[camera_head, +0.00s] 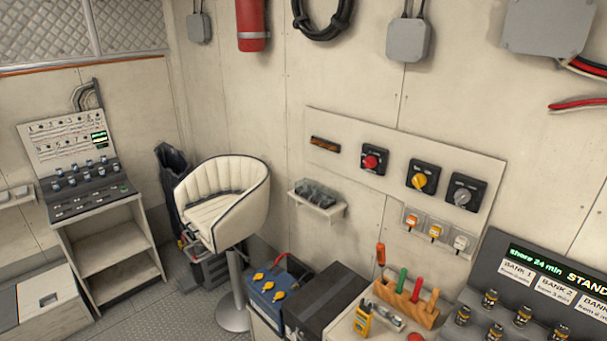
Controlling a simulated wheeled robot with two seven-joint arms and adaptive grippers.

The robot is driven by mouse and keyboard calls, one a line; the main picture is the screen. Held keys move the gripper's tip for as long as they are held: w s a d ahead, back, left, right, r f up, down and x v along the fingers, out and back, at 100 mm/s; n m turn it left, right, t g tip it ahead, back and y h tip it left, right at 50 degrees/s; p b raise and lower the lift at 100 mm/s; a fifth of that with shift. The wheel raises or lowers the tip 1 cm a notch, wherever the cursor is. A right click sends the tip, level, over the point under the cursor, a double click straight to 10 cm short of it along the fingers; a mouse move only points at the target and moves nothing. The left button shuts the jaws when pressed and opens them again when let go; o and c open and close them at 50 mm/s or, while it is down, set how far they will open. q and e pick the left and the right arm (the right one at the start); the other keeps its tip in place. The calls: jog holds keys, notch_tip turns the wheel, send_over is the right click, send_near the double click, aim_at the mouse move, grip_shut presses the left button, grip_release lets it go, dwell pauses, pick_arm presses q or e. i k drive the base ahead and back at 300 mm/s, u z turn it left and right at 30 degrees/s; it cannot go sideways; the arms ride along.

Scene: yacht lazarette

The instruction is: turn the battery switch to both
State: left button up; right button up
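A pale wall panel (330,123) carries three square black rotary switches in a row. The left one has a red knob (371,162), the middle one a yellow knob (420,181) and the right one a grey knob (464,195). Their labels and position marks are too small to read, so I cannot tell which is the battery switch or where each knob points. A small brown label strip (325,144) is to the left of the red knob. Neither of my grippers shows in the head view.
Below the panel are a small wall shelf (318,205) and a row of small boxed switches (435,231). A white seat (226,195) and control desk (95,200) are left.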

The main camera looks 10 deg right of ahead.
aim_at(370, 162)
jog(key=u, duration=0.55)
jog(key=k, duration=0.75)
jog(key=u, duration=0.85)
jog(key=i, duration=1.7)
jog(key=z, duration=0.35)
jog(key=i, duration=1.35)
jog(key=z, duration=1.7)
jog(key=i, duration=0.85)
jog(key=z, duration=0.95)
